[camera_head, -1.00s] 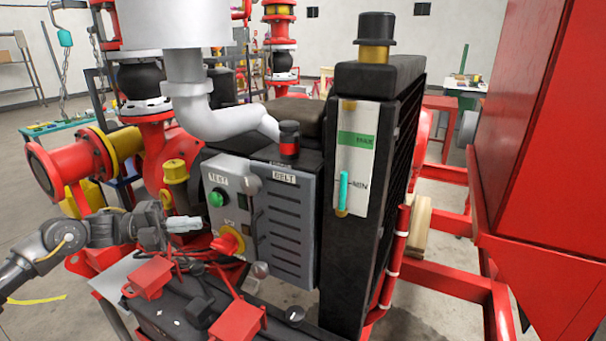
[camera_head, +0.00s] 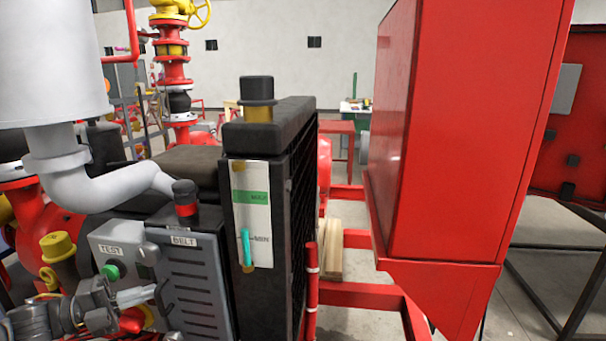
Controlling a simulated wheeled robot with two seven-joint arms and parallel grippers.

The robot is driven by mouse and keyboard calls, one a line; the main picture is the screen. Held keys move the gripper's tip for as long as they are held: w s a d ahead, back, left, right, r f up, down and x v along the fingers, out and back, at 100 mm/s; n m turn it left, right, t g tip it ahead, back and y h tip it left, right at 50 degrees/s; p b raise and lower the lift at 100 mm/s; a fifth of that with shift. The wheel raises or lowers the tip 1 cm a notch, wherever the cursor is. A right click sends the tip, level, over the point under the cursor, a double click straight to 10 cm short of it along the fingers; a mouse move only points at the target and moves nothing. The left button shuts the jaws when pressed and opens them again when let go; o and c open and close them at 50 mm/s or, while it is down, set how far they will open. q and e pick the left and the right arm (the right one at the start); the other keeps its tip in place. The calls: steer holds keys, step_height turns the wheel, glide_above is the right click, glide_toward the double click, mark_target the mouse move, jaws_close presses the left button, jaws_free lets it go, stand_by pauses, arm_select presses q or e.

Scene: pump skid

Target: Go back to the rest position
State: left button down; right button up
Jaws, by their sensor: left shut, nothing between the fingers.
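My left gripper (camera_head: 132,296) is at the lower left, shut and empty, with its arm coming in from the left edge. The green TEST button (camera_head: 112,271) shows just above the gripper. I cannot tell whether the fingers touch the panel. My right gripper is out of the picture.
The black radiator (camera_head: 262,200) with its level gauge (camera_head: 250,215) stands right of the panel. A large red cabinet (camera_head: 440,140) fills the right middle. Red frame beams (camera_head: 360,295) cross the floor between them. A white exhaust pipe (camera_head: 100,190) bends at the left.

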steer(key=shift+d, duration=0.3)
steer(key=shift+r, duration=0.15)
